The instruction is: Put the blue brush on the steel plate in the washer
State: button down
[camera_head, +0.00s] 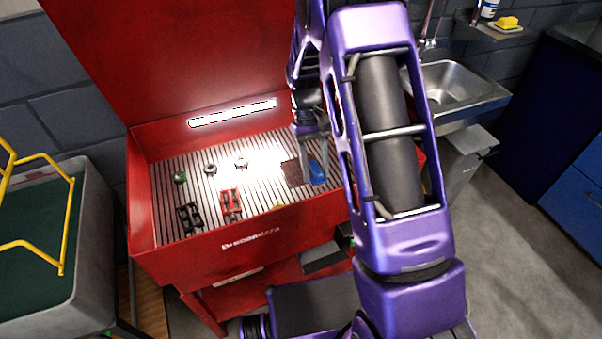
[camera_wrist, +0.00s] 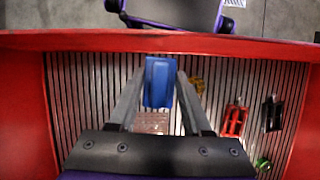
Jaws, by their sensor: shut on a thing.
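The blue brush (camera_head: 317,173) is between the fingertips of my gripper (camera_head: 314,166), over the right part of the red washer (camera_head: 205,258). In the wrist view, the blue brush (camera_wrist: 158,84) sits upright in the picture between the two grey fingers of my gripper (camera_wrist: 162,77), which is shut on it. The slatted steel floor (camera_head: 215,185) of the washer is below. A flat reddish-brown rectangular piece (camera_wrist: 152,123) lies right by the brush, also seen in the head view (camera_head: 293,173). I cannot tell whether the brush touches the floor.
A red pedal (camera_head: 231,203), a black pedal (camera_head: 189,217) and small round parts (camera_head: 210,169) lie on the slats to the left. A yellowish part (camera_wrist: 196,85) lies close by the brush. Red walls and a raised lid (camera_head: 185,60) bound the washer.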

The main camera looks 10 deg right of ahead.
jog(key=w+f+n+t+h+b, duration=0.2)
jog(key=w+n+t+b, duration=0.1)
jog(key=w+n, duration=0.55)
jog(key=w+f+n+t+h+b, duration=0.2)
jog(key=w+n, duration=0.5)
jog(key=n, duration=0.3)
notch_tip(320, 180, down, 9)
jog(key=shift+w+a+f+b, duration=0.1)
jog(key=shift+w+a+b, duration=0.05)
jog(key=shift+b, duration=0.75)
jog(key=shift+c, duration=1.7)
grip_release()
jog(key=shift+f, duration=0.1)
jog(key=shift+r, duration=0.25)
jog(key=p+v, duration=0.1)
jog(key=v, duration=1.1)
jog(key=shift+s+p, duration=0.3)
jog(key=shift+p, duration=0.1)
